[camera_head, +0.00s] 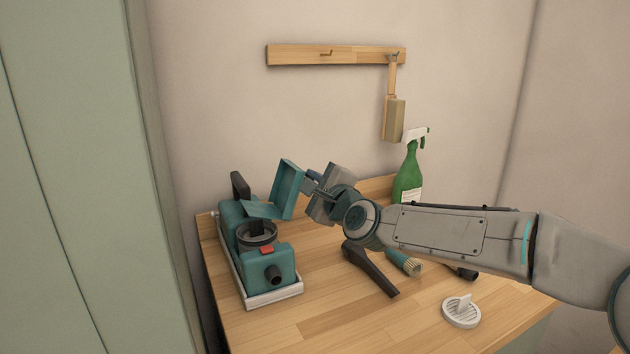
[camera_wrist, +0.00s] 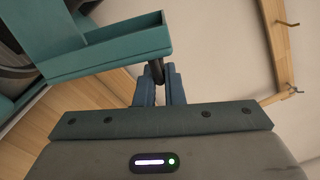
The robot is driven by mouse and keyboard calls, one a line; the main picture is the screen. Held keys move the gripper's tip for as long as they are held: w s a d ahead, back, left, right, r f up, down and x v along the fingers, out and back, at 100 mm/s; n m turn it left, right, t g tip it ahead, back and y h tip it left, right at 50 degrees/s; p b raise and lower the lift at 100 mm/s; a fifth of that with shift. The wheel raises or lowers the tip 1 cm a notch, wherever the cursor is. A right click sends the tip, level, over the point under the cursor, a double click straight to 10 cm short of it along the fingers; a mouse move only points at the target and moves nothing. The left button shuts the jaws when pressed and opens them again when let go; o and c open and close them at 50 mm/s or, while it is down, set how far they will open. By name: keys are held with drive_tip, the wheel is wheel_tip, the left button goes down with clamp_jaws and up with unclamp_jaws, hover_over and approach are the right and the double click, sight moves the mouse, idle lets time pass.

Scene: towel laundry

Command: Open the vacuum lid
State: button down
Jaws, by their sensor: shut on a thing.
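The teal vacuum (camera_head: 270,262) stands at the left of the wooden table on a pale base, with a dark round opening on top. Its teal lid (camera_head: 287,190) is raised and stands steeply tilted above the body. My gripper (camera_head: 314,182) is at the right side of the lid, its fingers shut on the lid's small dark handle. In the wrist view the blue fingers (camera_wrist: 159,88) close around this dark handle (camera_wrist: 157,70), next to the hollow edge of the lid (camera_wrist: 110,50). The fingertips are partly hidden.
A black nozzle (camera_head: 372,269), a teal brush (camera_head: 403,262) and a white round drain-like piece (camera_head: 461,312) lie on the table (camera_head: 330,310). A green spray bottle (camera_head: 408,178) stands behind my arm. A wooden hook rail (camera_head: 335,54) with a hanging brush (camera_head: 394,118) is on the wall.

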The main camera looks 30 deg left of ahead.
drive_tip(key=c, duration=1.5)
unclamp_jaws()
drive_tip(key=shift+s+a, duration=0.1)
drive_tip(key=shift+c, duration=0.2)
drive_tip(key=v, duration=1.3)
drive_tip(key=shift+s+d, duration=0.2)
drive_tip(key=shift+d, duration=0.2)
